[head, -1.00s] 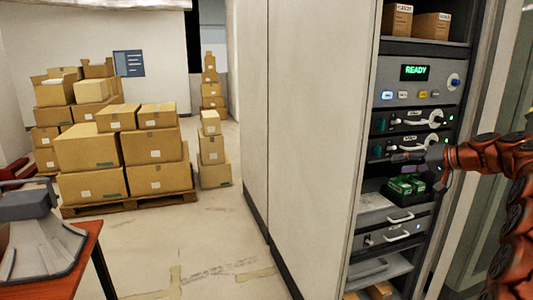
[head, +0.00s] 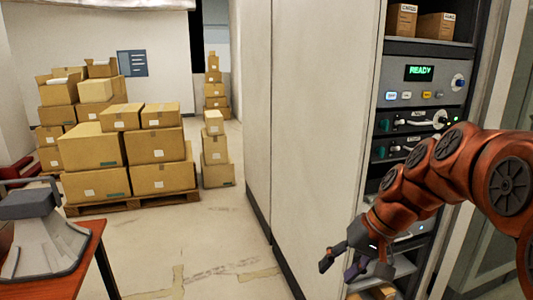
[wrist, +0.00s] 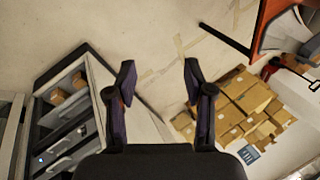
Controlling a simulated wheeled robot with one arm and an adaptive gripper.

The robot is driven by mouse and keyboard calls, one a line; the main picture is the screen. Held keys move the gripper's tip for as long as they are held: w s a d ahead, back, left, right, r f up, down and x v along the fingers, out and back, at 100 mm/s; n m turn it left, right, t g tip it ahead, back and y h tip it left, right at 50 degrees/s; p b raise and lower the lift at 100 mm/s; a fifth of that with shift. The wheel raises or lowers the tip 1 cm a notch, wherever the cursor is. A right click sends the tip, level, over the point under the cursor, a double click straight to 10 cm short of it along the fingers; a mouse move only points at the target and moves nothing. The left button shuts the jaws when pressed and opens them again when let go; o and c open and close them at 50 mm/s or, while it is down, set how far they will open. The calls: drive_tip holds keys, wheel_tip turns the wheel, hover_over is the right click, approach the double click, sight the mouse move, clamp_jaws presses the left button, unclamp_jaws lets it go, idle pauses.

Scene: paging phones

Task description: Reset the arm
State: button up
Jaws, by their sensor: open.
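My orange-red arm reaches in from the right in the head view and bends down in front of the equipment rack. My gripper (head: 345,262) hangs low at its end, in front of the lower rack, with its fingers apart. In the wrist view my gripper (wrist: 158,80) shows two dark fingers spread wide with only floor between them. It holds nothing. The rack (head: 425,95) has a green READY display (head: 419,73). My arm hides much of its lower shelves.
Stacked cardboard boxes (head: 153,145) stand on a pallet (head: 130,203) at the left. A red-edged table (head: 88,262) with a grey device is at the lower left. A tall cabinet panel (head: 312,130) borders the rack. The floor (head: 215,235) between is clear.

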drive_tip(key=s+d+f+g+h, duration=0.1)
drive_tip(key=s+f, duration=0.2)
drive_tip(key=s, duration=0.5)
drive_tip(key=s+d+f+g+h, duration=0.1)
drive_tip(key=s+f+h, duration=0.1)
drive_tip(key=s, duration=0.7)
drive_tip(key=s+d+f+n+g+h, duration=0.1)
drive_tip(key=s+f, duration=0.3)
drive_tip(key=s, duration=0.4)
drive_tip(key=shift+s+d+f+h, duration=0.15)
drive_tip(key=shift+s+f+h, duration=0.2)
drive_tip(key=shift+h, duration=0.25)
